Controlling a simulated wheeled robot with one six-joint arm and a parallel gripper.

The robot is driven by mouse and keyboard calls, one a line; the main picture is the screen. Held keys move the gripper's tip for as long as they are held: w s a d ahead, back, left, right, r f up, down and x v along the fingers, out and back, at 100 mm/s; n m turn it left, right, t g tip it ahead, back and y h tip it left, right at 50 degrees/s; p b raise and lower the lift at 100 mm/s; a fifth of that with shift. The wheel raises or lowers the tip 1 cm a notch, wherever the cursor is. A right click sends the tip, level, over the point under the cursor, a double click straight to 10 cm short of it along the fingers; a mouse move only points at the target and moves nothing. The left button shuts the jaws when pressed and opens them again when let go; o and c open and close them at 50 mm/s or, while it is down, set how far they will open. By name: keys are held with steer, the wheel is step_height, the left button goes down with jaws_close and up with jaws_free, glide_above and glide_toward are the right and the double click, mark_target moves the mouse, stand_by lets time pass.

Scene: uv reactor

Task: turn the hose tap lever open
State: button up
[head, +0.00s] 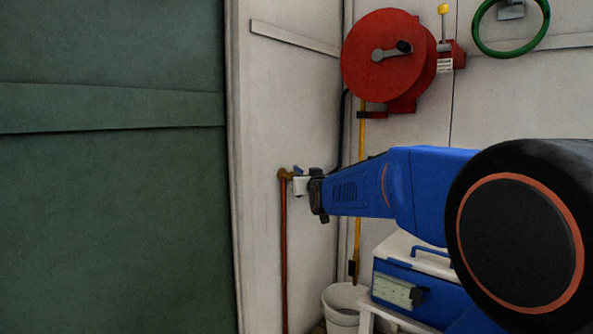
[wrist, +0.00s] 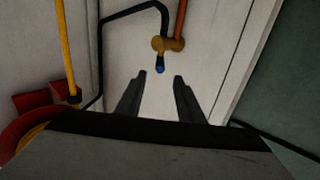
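The hose tap is a brass fitting (wrist: 168,44) on a copper pipe against the white wall. Its small blue lever (wrist: 160,68) shows in the wrist view, just beyond the fingertips and in line with the gap between them. In the head view the blue lever (head: 298,170) shows at the top of the pipe, close to my gripper, which partly hides the tap. My gripper (wrist: 158,77) is open, with two dark fingers apart and nothing between them. I cannot tell whether a finger touches the lever.
A red hose reel (head: 375,55) and a green hose ring (head: 510,25) hang on the wall. A yellow pipe (head: 359,190) runs down the corner. A white bucket (head: 343,310) and a blue and white box (head: 412,262) stand below my arm.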

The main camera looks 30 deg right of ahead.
mark_target(297, 168)
steer(key=x, duration=1.4)
jaws_close()
